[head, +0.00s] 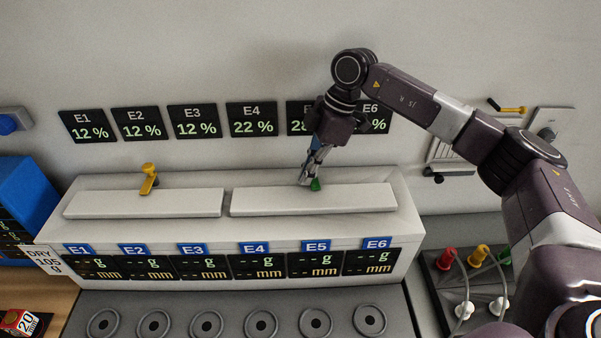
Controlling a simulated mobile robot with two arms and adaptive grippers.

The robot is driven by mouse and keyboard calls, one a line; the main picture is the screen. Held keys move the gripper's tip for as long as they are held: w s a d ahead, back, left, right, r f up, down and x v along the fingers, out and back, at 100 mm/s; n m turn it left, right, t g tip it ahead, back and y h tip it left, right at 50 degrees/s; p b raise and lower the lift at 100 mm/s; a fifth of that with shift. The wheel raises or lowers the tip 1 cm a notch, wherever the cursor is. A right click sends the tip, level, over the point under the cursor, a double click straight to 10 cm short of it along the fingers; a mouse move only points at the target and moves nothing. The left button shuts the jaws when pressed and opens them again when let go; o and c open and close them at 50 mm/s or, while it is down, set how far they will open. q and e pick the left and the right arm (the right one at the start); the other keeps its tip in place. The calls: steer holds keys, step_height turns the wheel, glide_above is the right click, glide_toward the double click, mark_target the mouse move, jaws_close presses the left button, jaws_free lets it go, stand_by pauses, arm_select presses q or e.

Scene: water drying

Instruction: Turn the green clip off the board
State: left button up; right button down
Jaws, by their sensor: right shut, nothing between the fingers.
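The green clip (316,185) sits at the back edge of the right white board (330,201), on top of the white cabinet. Only a small part of it shows below my right gripper. My right gripper (308,179) is shut with nothing in its fingers, pointing down right beside the clip. I cannot tell whether the fingers touch it. A yellow clip (148,178) stands at the back of the left white board (145,204). My left gripper is not in view.
Wall displays E1 to E6 hang behind; my right arm covers part of E5 (298,117) and E6. Round holders (261,325) line the front. A blue box (28,190) stands left.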

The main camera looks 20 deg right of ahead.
steer(key=shift+s+d+n, duration=0.1)
steer(key=shift+d+n, duration=0.15)
steer(key=shift+n, duration=0.35)
steer(key=shift+s+d+p, duration=0.25)
steer(key=shift+d+p, duration=0.2)
steer(key=shift+d, duration=0.4)
steer(key=shift+d+p, duration=0.3)
steer(key=shift+p, duration=0.05)
